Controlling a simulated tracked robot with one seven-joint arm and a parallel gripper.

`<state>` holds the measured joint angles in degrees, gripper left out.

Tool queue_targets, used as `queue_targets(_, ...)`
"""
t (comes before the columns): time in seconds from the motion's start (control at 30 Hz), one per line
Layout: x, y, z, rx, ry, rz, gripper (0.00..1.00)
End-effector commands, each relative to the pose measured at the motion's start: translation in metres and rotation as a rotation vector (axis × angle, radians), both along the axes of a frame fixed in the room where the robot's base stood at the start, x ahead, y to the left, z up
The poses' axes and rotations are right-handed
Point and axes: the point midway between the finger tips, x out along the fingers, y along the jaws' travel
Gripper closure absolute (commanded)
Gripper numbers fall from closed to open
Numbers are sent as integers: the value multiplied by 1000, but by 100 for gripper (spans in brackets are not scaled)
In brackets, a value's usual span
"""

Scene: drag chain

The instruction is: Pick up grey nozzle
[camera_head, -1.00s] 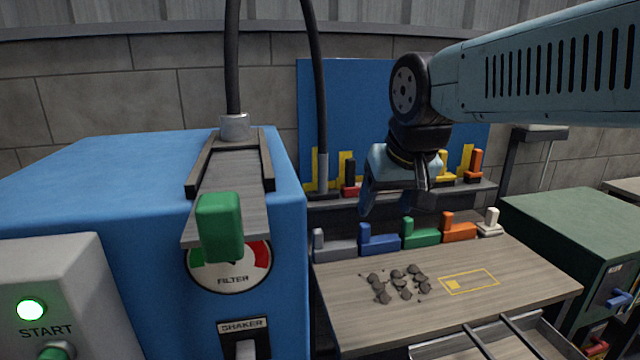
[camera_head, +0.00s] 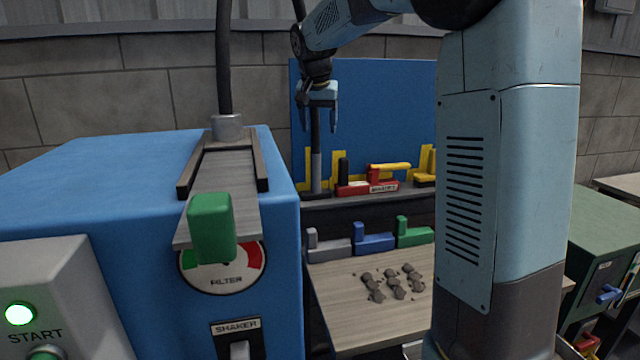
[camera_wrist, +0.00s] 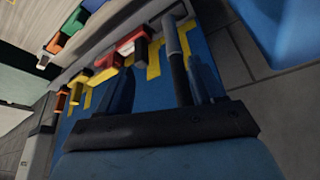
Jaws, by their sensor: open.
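The grey nozzle (camera_head: 328,246) is an L-shaped piece with an upright stub at its left. It stands at the left end of a row at the back of the wooden bench (camera_head: 345,313), beside the blue nozzle (camera_head: 374,242). My gripper (camera_head: 318,124) is open and empty, pointing down, well above the grey nozzle in the picture and in front of the blue back panel. In the wrist view, my two spread fingers (camera_wrist: 158,70) have the grey pipe between them in the picture; contact cannot be told. I cannot make out the grey nozzle there.
A green nozzle (camera_head: 414,234) stands right of the blue one. A red piece (camera_head: 368,184) lies on the shelf behind. Dark lumps (camera_head: 391,283) lie on the bench. A vertical grey pipe (camera_head: 317,172) rises near my gripper. The blue machine (camera_head: 262,300) stands left; my arm hides the bench's right.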

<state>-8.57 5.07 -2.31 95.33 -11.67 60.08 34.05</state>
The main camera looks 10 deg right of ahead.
Motion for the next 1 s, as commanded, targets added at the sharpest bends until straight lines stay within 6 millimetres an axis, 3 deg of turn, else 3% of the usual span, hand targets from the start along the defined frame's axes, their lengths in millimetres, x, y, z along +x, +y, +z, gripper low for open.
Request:
queue_targets(0.1, 29, 5, -7, -6, 3, -30, 33)
queue_targets(0.23, 46, 8, -11, -9, 3, -50, 33)
queue_targets(0.43, 56, 7, -25, -10, 6, -60, 33)
queue_targets(0.8, 76, -4, -80, -10, 4, -60, 33)
queue_targets(1.0, 81, -7, -92, -9, 4, -59, 33)
